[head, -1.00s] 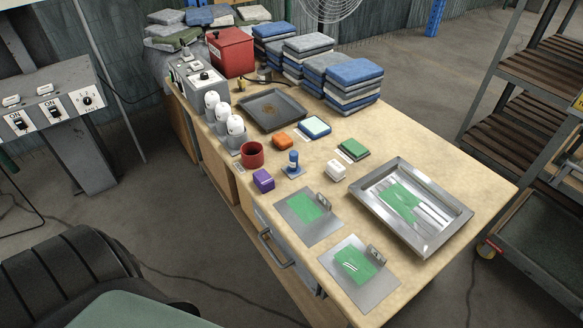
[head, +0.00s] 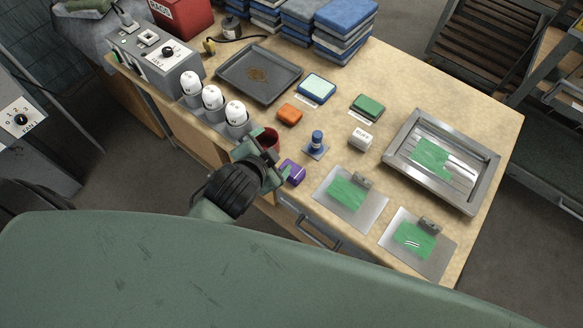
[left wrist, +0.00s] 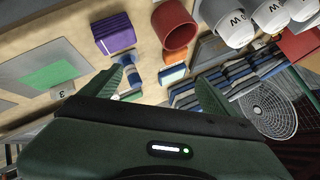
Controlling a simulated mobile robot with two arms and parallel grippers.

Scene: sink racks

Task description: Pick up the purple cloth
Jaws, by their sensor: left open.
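The purple cloth (head: 292,172) is a small folded block near the front edge of the bench, beside the red cup. It also shows at the upper left of the left wrist view (left wrist: 114,33). My left gripper (head: 276,157) is open over the bench's front edge, close to the cloth and in front of the red cup. In the left wrist view, the cloth lies beyond the left fingertip, outside the gap between the fingers (left wrist: 164,70). No contact with the cloth is visible. My right gripper is not in view.
The red cup (head: 269,138) and white bottles (head: 212,97) stand close to my left gripper. A blue stamp (head: 316,143), orange block (head: 290,114) and white box (head: 360,137) stand beyond. Metal plates (head: 350,198) lie to the right. A dark tray (head: 260,75) is farther back.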

